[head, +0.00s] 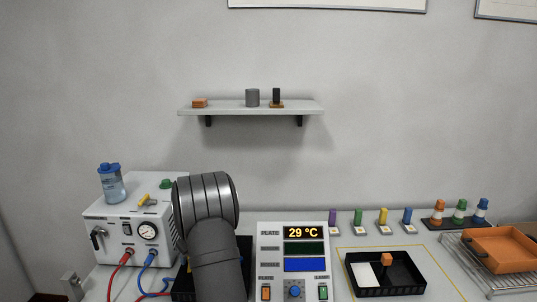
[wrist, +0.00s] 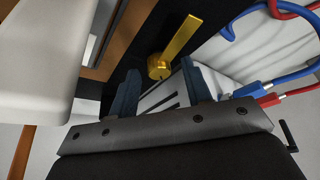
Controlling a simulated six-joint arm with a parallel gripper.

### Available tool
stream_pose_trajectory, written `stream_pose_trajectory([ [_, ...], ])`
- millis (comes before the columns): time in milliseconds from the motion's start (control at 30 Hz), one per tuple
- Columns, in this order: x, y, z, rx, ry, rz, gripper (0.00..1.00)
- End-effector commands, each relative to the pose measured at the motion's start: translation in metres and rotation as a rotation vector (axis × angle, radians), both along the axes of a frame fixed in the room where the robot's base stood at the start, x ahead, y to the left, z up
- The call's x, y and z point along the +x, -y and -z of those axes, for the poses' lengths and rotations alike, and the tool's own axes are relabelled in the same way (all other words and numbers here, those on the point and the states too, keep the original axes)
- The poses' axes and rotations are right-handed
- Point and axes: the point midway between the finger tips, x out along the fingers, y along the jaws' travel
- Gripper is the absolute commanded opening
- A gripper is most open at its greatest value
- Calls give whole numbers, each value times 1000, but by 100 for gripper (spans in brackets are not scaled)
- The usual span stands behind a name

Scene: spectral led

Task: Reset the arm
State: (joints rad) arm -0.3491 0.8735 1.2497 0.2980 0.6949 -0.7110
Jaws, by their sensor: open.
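In the wrist view my gripper (wrist: 160,70) is open, with its two dark blue fingers apart and nothing held between them. A yellow lever on a round brass-coloured base (wrist: 181,38) lies just beyond the fingertips, in line with the gap. I cannot tell whether the fingers touch it. In the head view my grey arm (head: 208,215) reaches up at the left of the display unit, and its gripper is hidden.
A white pump box (head: 105,222) with a gauge and red and blue hoses (head: 150,262) stands left of my arm. The display unit (head: 268,262) reading 29 °C is close on the right. A black tray (head: 417,288) and orange tray (head: 505,248) lie farther right.

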Motion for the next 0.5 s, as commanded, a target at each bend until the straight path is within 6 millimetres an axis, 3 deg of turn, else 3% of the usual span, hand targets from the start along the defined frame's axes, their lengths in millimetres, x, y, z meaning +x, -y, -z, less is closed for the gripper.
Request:
stream_pose_trajectory([
  [367, -1, -1, -1, 1, 2, 202, 45],
  [500, -8, 6, -29, 2, 5, 199, 45],
])
